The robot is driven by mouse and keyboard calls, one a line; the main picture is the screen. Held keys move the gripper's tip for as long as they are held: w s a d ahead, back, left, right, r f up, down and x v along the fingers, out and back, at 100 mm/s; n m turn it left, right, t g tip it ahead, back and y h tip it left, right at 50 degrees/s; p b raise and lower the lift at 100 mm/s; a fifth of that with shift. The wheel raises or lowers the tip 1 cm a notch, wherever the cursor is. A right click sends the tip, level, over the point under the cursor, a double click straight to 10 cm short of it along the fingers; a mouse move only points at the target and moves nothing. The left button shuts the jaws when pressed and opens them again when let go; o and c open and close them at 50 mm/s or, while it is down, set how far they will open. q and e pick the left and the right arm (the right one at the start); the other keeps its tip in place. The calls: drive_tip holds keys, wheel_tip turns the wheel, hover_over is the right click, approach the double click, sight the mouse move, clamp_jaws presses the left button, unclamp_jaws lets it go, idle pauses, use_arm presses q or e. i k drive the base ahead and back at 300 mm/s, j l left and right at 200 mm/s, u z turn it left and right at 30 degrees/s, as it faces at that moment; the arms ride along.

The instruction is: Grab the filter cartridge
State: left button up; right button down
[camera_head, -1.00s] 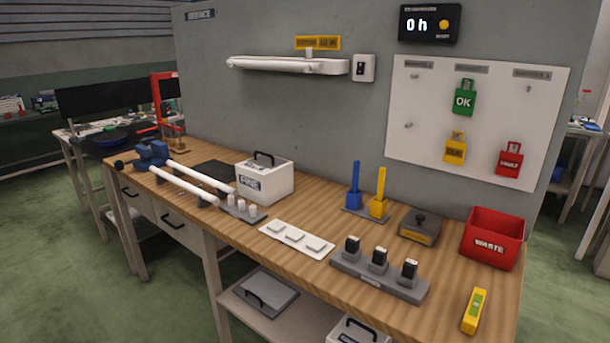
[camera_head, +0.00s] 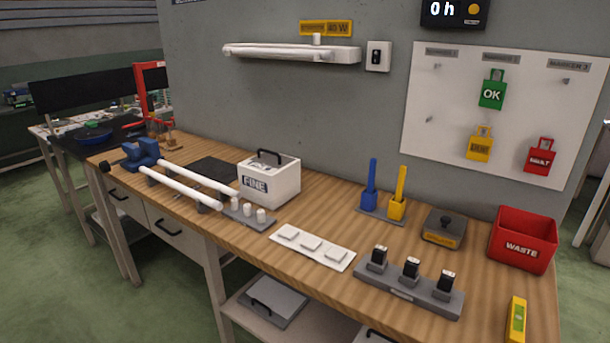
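No part clearly reads as the filter cartridge. Several small parts on the bench could be it, and I cannot tell which. Three short white cylinders (camera_head: 247,212) stand upright in a small dark grey rack (camera_head: 262,225). Three black parts with pale tops (camera_head: 411,268) stand in a long grey holder (camera_head: 432,300) at the front right. A white box labelled FINE (camera_head: 268,185) with a black handle sits behind the white cylinders. Neither of my grippers is in view.
Two white tubes (camera_head: 185,187) lie by a blue clamp (camera_head: 144,155) at left. A white plate with flat pads (camera_head: 340,265) lies mid-bench. Blue (camera_head: 369,195) and yellow (camera_head: 398,205) upright tools, a lidded grey box (camera_head: 443,230), a red WASTE bin (camera_head: 522,240) and a yellow level (camera_head: 516,322) stand right.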

sight(269, 179)
drive_tip(key=i+j+z, duration=0.15)
drive_tip(key=j+z, duration=0.2)
drive_tip(key=i+j+z, duration=0.1)
drive_tip(key=j+z, duration=0.25)
drive_tip(key=l, duration=0.1)
